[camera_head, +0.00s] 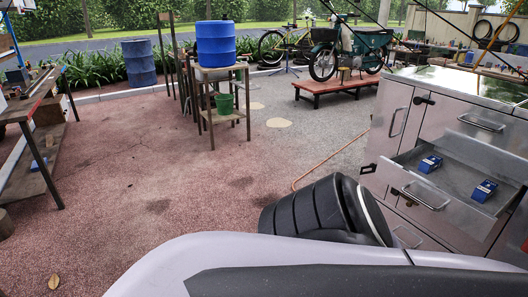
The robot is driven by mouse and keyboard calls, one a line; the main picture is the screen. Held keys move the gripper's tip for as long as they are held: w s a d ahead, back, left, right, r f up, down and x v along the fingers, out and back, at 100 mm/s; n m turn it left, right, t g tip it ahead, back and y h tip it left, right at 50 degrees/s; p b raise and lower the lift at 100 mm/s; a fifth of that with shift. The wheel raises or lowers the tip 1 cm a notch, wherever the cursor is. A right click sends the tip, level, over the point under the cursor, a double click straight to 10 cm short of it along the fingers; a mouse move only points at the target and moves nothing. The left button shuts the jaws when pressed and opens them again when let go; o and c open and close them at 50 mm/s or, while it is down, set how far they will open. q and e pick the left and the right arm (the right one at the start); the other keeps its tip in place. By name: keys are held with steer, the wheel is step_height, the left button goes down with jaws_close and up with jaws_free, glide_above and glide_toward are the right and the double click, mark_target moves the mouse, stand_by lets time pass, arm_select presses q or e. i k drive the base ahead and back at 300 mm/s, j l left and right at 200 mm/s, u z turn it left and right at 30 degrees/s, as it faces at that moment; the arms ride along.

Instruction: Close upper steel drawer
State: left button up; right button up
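A steel cabinet (420,115) stands at the right edge. One of its drawers (412,190) is pulled out towards the left and front, with its bar handle (425,196) on the front panel. Inside lie two small blue boxes, one further back (430,163) and one nearer the right (484,190). Above the open drawer is a steel front with a bar handle (482,123) that looks shut. Neither of my grippers is in view. Dark and light parts of my own body fill the bottom and hide part of the cabinet's lower front.
A wooden stand (212,120) carries a blue drum (215,43), with a green bucket (224,103) below. A motorbike (348,48) stands on a red platform (335,84). A workbench (30,105) is at left. The reddish ground between is largely clear.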

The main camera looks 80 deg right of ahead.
mark_target(451, 178)
steer(key=z, duration=3.7)
